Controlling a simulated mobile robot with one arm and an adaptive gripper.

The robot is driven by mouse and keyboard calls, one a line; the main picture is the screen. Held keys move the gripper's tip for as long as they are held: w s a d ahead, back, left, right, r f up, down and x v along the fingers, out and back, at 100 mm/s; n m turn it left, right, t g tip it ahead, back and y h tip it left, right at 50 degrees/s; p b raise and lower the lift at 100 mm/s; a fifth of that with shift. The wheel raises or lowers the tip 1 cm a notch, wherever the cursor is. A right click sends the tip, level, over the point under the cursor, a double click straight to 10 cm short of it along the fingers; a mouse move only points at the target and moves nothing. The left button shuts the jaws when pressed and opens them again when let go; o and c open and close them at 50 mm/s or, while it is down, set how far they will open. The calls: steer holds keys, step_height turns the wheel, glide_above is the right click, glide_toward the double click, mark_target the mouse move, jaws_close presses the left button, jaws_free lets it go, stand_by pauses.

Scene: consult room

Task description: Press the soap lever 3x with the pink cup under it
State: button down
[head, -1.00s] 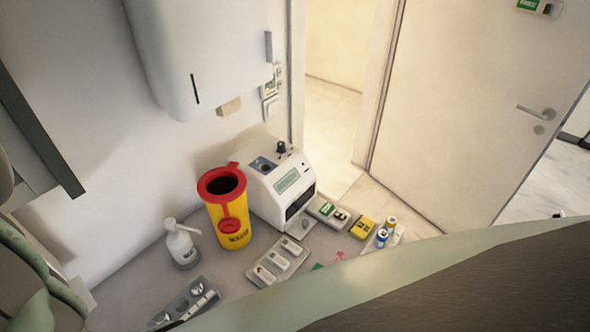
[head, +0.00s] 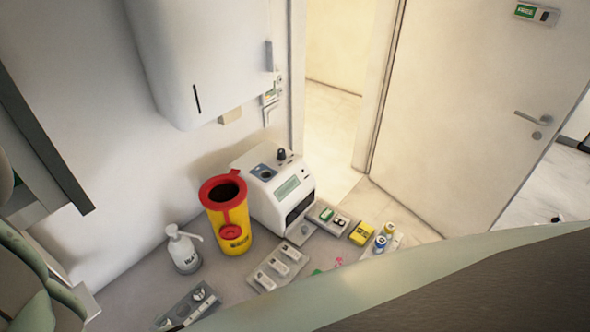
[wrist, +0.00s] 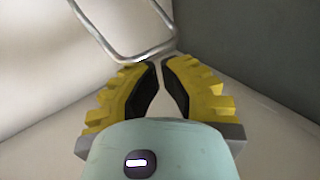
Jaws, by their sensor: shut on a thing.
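In the wrist view, my gripper (wrist: 161,64) has its two yellow, black-padded fingers brought together at the tips. A bent metal bar (wrist: 125,57), looking like the soap lever, forms a U-shaped loop at the fingertips. The fingers are shut on it, though the exact contact is partly hidden. My gripper does not show in the head view. I see no pink cup in either view.
On the counter stand a white pump bottle (head: 184,250), a yellow bin with red rim (head: 229,225) and a white device (head: 274,190). Small trays (head: 281,266) lie in front. A white box (head: 205,65) hangs on the wall. A door (head: 470,110) is at right.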

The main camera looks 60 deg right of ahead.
steer(key=shift+f, duration=0.1)
step_height(320, 180, down, 4)
steer(key=b, duration=0.3)
steer(key=shift+w+f, duration=0.1)
steer(key=shift+f, duration=0.05)
stand_by(0.7)
steer(key=shift+r+p, duration=1.5)
steer(key=shift+r, duration=0.65)
steer(key=shift+s, duration=0.2)
steer(key=s+p, duration=0.6)
steer(key=s, duration=0.3)
steer(key=shift+s+a, duration=0.4)
